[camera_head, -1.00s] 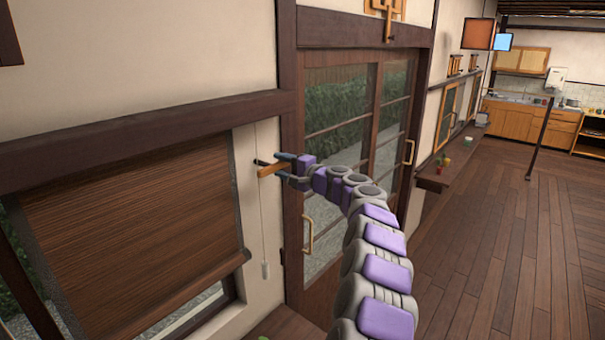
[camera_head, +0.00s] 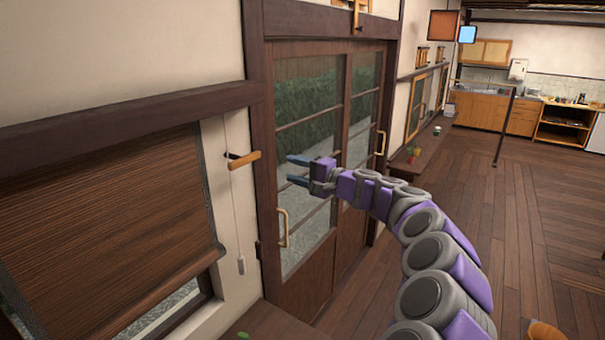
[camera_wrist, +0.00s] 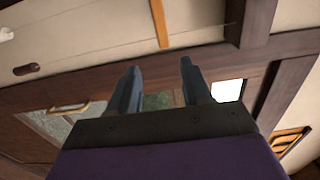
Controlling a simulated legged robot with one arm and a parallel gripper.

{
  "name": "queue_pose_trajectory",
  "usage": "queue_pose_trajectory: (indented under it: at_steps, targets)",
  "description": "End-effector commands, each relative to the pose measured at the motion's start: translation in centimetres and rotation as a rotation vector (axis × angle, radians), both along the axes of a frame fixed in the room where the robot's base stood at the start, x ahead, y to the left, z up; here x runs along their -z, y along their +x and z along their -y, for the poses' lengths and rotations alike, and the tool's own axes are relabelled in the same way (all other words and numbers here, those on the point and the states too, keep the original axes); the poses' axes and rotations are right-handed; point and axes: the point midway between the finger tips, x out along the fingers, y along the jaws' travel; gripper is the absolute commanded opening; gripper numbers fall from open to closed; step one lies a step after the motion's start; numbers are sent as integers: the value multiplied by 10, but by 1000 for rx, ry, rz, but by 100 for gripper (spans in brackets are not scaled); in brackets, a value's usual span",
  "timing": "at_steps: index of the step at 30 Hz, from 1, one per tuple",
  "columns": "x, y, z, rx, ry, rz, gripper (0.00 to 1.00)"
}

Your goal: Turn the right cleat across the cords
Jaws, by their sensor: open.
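The wooden cleat (camera_head: 244,160) sits on the wall strip between the blind and the door frame. It lies near horizontal, its right end slightly higher. A pale cord (camera_head: 232,205) hangs there, its upper part passing close to the cleat's left end; I cannot tell how they touch.
A brown woven blind (camera_head: 100,230) covers the window at left. The glazed sliding doors (camera_head: 308,110) have pale handles (camera_head: 283,228). A low shelf (camera_head: 415,160) runs along the wall further right. The wooden floor (camera_head: 540,220) at right is mostly clear.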

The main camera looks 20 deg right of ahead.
Motion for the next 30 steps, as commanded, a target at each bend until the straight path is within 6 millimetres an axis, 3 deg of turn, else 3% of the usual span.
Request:
queue_pose_trajectory:
  at_steps: [6, 22, 26, 30]
  targets:
    - [-1, -14, 11, 1, 1, 2, 49]
    - [0, -17, 9, -6, -3, 0, 49]
    - [-4, -28, -24, -74, -32, -6, 49]
    - [-8, -65, -97, -236, -124, -21, 49]
